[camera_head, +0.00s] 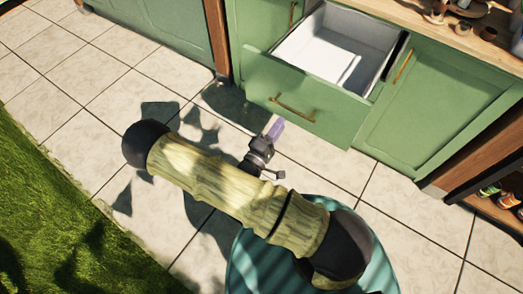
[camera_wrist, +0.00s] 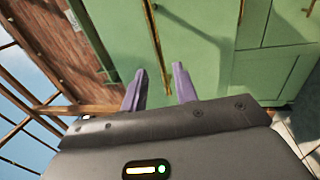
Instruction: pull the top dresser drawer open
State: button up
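The green dresser's top drawer (camera_head: 305,95) stands pulled out in the head view, its white inside (camera_head: 335,50) showing and apparently empty, with a bright patch on it. A brass bar handle (camera_head: 292,108) is on its front. My gripper (camera_head: 276,128) is in front of the drawer face, just below the handle in the picture and apart from it.
A green cabinet door (camera_head: 415,105) with a brass handle (camera_head: 403,66) is right of the drawer. The wooden top (camera_head: 475,38) carries small pots and a tray.

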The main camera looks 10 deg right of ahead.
jog(key=v, duration=0.9)
jog(key=shift+s+a, duration=0.2)
jog(key=shift+a, duration=0.05)
jog(key=shift+f, duration=0.1)
jog(key=w+f+m+g+y, duration=0.2)
jog(key=w+m+g+y, duration=0.3)
jog(key=w, duration=0.2)
notch_tip(320, 180, up, 5)
jog(key=w+a+m+g+y, duration=0.1)
jog(key=w+m+g+y, duration=0.2)
jog(key=y, duration=0.4)
jog(key=s+d+r+m+g+y, duration=0.15)
jog(key=s+d+r+g, duration=0.25)
jog(key=s+d+r, duration=0.75)
notch_tip(320, 180, up, 27)
jog(key=a+p, duration=0.1)
jog(key=p, duration=2.4)
jog(key=shift+s+a, duration=0.35)
jog(key=shift+s, duration=0.05)
